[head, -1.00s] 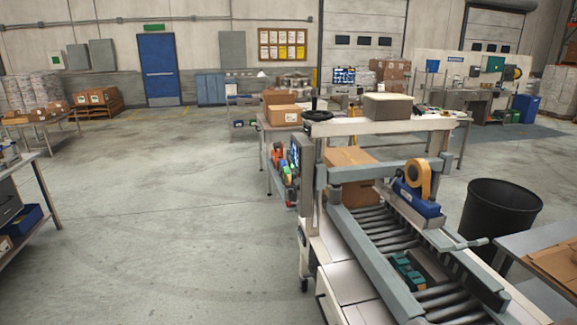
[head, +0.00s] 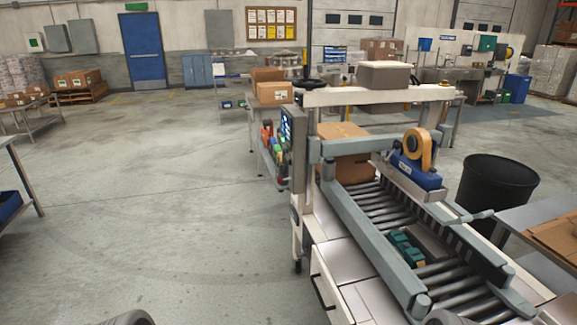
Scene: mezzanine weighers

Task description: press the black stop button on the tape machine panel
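The tape machine (head: 345,275) stands at the centre right, with a roller bed between grey side rails and a white crossbeam above. Its panel (head: 287,128) is on the left side of the upright, seen nearly edge-on, with a lit blue screen. The black stop button cannot be made out at this angle and size. A yellow tape roll on a blue tape head (head: 416,170) sits over the rollers. Neither of my grippers is in view; only grey rounded parts, likely of my arms, show at the bottom edge.
A cardboard box (head: 345,170) is at the machine's far end. Red and green items stand on a bench (head: 258,150) behind the panel. A black bin (head: 497,192) and a table (head: 548,212) stand at the right. The floor (head: 170,210) left of the machine is clear.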

